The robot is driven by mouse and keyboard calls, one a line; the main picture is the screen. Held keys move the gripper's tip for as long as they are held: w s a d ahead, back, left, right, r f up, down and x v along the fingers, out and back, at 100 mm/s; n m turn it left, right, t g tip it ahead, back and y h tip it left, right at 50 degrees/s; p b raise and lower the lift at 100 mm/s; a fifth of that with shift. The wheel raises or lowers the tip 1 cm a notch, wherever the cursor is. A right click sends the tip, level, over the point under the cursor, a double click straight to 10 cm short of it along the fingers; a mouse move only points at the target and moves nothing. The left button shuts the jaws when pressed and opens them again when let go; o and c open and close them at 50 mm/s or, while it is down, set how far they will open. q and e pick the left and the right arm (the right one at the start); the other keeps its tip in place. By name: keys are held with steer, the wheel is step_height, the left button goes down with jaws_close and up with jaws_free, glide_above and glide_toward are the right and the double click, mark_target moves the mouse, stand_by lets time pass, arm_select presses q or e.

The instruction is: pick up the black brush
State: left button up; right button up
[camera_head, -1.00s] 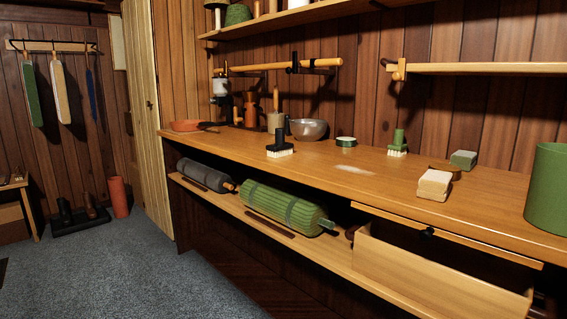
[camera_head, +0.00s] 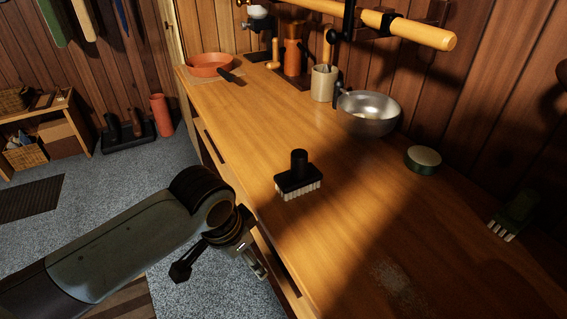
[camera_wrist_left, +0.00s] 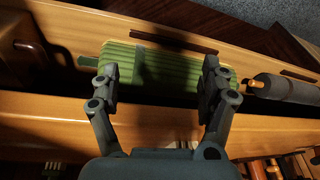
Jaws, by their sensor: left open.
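The black brush (camera_head: 298,176) stands upright on the wooden counter (camera_head: 340,225), its pale bristles down and its round knob up. My left gripper (camera_head: 222,268) is beside the counter's front edge, to the left of and nearer than the brush, and apart from it. In the left wrist view my left gripper (camera_wrist_left: 160,90) is open, its two fingers spread with nothing held between them. My right gripper is in neither view.
A terracotta pan (camera_head: 210,64) and a beige cup (camera_head: 323,83) stand farther back. The counter around the black brush is clear.

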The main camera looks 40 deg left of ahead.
arm_select(q)
steer(key=shift+m, duration=0.4)
steer(key=w+r, duration=0.1)
steer(key=r, duration=0.1)
steer(key=w+r+p, duration=0.1)
steer(key=w+r, duration=0.1)
steer(key=w+r+p, duration=0.1)
steer(key=w+r, duration=0.1)
steer(key=r, duration=0.1)
steer(key=shift+a+r, duration=0.1)
steer(key=m+h+p, duration=0.2)
steer(key=p, duration=0.1)
glide_toward(303, 174)
steer(key=shift+w+a+f, duration=0.1)
steer(key=shift+a+f, duration=0.2)
steer(key=shift+f, duration=0.2)
steer(key=shift+w+a+f, duration=0.1)
steer(key=shift+a+f, duration=0.15)
steer(key=shift+f, duration=0.25)
steer(key=shift+w, duration=0.35)
steer(key=x, duration=0.4)
steer(key=shift+w+f, duration=0.15)
steer(key=shift+f, duration=0.1)
steer(key=shift+w+d+f, duration=0.1)
steer(key=shift+w+f, duration=0.15)
steer(key=shift+f, duration=0.35)
steer(key=x, duration=0.4)
steer(key=shift+w+f, duration=0.1)
steer(key=shift+w, duration=0.05)
steer(key=shift+c, duration=0.4)
